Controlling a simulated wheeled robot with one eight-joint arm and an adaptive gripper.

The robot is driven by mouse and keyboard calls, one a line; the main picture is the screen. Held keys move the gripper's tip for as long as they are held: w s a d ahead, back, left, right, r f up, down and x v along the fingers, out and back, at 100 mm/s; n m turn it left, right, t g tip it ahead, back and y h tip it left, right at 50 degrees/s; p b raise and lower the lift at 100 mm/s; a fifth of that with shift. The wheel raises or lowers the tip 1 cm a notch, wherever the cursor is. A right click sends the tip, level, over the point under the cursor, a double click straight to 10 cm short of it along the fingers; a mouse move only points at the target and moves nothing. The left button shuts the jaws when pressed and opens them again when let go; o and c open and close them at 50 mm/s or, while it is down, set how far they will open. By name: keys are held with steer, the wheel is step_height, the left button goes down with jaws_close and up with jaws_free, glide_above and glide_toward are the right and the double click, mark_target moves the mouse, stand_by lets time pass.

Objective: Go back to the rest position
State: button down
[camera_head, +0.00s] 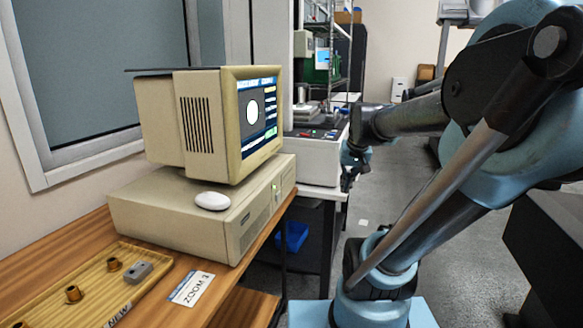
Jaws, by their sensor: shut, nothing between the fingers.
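My arm rises on the right side of the view and reaches left across the middle, folded at a high elbow. My gripper (347,182) is small and dark at the end of the arm, pointing down beside the white machine's right edge. Its fingers are partly lost against the machine and the dark background. It is shut and holds nothing that I can see.
A white machine (315,160) stands behind. Open grey floor (460,270) lies right.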

steer(key=s+d+f+n+g+h, duration=0.1)
steer(key=s+f, duration=1)
steer(key=s, duration=0.3)
steer(key=shift+s+d+f+g, duration=0.2)
steer(key=shift+s+d+g, duration=0.1)
steer(key=shift+g, duration=0.1)
steer(key=shift+w, duration=0.15)
steer(key=shift+w+f, duration=0.2)
steer(key=shift+w, duration=0.15)
stand_by(0.4)
